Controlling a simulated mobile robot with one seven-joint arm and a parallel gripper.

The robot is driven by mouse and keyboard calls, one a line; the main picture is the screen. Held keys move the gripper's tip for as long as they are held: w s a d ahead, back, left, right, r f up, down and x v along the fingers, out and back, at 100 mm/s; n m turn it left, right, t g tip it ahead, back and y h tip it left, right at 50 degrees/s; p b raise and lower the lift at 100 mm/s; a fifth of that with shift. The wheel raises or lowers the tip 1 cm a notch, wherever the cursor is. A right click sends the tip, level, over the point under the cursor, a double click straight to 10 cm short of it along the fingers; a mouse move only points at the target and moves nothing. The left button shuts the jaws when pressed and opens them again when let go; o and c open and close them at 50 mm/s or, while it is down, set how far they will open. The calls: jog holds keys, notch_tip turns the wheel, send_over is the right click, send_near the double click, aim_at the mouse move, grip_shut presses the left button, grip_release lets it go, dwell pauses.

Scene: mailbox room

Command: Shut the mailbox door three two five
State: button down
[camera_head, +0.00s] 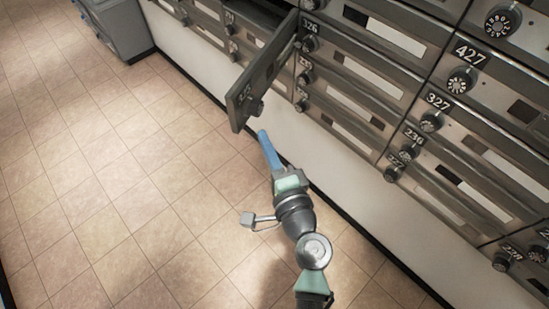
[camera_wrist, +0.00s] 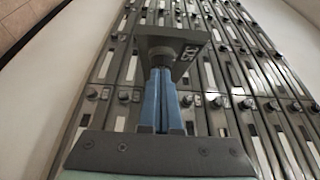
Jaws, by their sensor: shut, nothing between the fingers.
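The mailbox door 325 (camera_head: 260,76) stands swung open, jutting out from the mailbox wall over the floor. Its number shows near its lower outer end, beside a dark knob. My gripper (camera_head: 263,134) has blue fingers that are shut and empty. In the head view the fingertips are just below the door's outer end. In the wrist view the open door (camera_wrist: 190,36) lies just past the fingertips (camera_wrist: 161,72), with its number plate to their right. I cannot tell whether the fingertips touch the door.
The mailbox wall (camera_head: 455,120) holds rows of grey doors with round dials and number labels; those around the open door look closed. A grey cabinet (camera_head: 117,25) stands at the upper left. The tiled floor (camera_head: 90,180) to the left is clear.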

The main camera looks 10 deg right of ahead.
aim_at(240, 120)
jog(key=shift+w+a+p, duration=0.3)
jog(key=shift+w+a, duration=1.3)
jog(key=shift+a, duration=0.25)
jog(key=shift+a, duration=0.1)
